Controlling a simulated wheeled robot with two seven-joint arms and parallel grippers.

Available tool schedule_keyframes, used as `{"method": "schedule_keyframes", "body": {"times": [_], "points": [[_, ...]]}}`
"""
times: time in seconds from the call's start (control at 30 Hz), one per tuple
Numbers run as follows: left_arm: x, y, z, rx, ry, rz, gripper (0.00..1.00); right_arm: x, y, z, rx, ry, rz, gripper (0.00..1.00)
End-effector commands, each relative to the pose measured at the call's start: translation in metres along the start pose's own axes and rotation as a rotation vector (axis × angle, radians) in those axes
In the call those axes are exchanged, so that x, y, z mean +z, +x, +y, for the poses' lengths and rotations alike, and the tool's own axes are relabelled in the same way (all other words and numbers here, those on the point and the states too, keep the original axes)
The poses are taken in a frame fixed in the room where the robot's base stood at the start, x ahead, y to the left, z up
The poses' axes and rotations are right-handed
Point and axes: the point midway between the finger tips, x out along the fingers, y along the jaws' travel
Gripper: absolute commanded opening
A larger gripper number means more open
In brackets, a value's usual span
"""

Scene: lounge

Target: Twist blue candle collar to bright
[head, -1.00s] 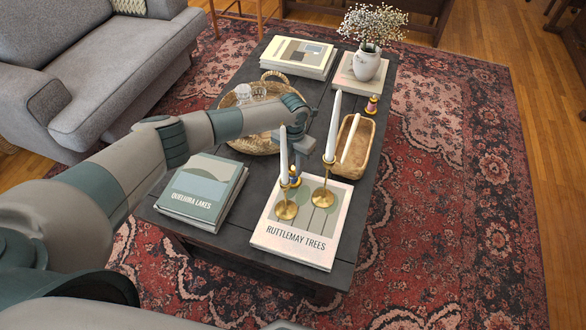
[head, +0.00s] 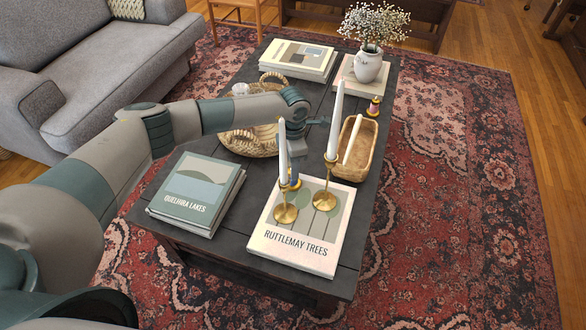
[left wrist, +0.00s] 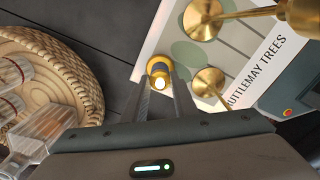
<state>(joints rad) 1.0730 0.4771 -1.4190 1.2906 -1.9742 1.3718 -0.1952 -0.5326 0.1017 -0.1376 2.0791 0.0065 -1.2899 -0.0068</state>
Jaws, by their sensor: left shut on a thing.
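The small candle light with the blue collar (head: 295,180) stands behind the nearer white taper candle on the coffee table, partly hidden in the head view. In the left wrist view the candle light (left wrist: 160,70) shows from above, with a yellow ring, some blue and a glowing pale centre. My left gripper (head: 294,165) reaches down over it, its fingers (left wrist: 165,88) on either side and shut on it. How far the collar is turned cannot be told. A second small candle light with a pink and yellow body (head: 374,106) stands farther back. My right gripper is not in view.
Two brass candlesticks (head: 286,212) (head: 324,197) with tall white tapers stand close by on the Ruttlemay Trees book (head: 290,258). A wooden bowl (head: 353,165) is to the right, a woven tray (head: 235,142) to the left. Other books and a flower vase (head: 368,67) are around.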

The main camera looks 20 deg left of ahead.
Motion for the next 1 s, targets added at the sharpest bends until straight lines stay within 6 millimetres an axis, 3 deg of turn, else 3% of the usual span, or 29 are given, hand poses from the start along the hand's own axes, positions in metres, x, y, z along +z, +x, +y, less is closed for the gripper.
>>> {"method": "schedule_keyframes", "body": {"times": [0.53,0.57,0.63,1.0], "points": [[0.0006,-0.0008,-0.0001,0.0,0.034,-0.001,0.03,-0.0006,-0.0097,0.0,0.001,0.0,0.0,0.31],[0.0006,-0.0008,-0.0001,0.0,0.033,-0.001,0.3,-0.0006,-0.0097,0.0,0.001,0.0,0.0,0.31],[0.0006,-0.0008,-0.0001,0.0,0.033,-0.001,0.45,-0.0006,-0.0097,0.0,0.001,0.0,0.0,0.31],[0.0005,-0.002,-0.0002,0.0,0.033,-0.001,0.45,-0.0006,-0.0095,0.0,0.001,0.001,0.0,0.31]]}}
